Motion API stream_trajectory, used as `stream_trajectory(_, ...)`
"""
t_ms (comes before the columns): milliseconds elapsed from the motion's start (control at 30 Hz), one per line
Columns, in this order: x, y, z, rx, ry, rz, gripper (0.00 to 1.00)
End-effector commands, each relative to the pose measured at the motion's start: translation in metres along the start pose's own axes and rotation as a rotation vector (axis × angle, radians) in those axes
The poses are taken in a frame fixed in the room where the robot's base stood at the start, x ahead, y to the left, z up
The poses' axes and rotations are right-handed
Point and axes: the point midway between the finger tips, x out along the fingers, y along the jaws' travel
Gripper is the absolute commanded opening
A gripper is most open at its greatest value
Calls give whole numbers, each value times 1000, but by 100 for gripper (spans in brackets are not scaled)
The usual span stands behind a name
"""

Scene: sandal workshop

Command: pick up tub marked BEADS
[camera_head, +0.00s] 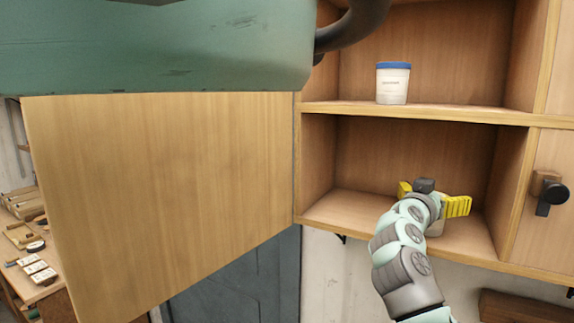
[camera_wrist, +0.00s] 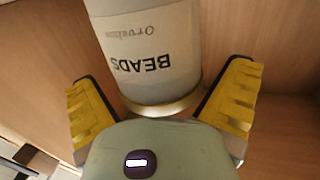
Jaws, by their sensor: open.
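The tub marked BEADS (camera_wrist: 150,50) fills the upper middle of the wrist view, pale with dark lettering that reads upside down there. In the wrist view, my gripper (camera_wrist: 162,88) is open, with one yellow finger on each side of the tub. Gaps show between the fingers and the tub.
A white tub with a blue lid (camera_head: 392,84) stands on the upper shelf (camera_head: 450,113). An open wooden door (camera_head: 165,190) stands at left. A closed door with a black latch (camera_head: 549,194) is at right.

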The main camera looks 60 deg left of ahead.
Motion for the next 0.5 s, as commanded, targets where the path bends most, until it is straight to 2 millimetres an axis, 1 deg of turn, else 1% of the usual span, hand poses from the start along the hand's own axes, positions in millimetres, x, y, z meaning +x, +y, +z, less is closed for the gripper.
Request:
stream_trajectory(133,0,0,0,0,1,-1,100)
stream_trajectory(500,0,0,0,-1,1,-1,62)
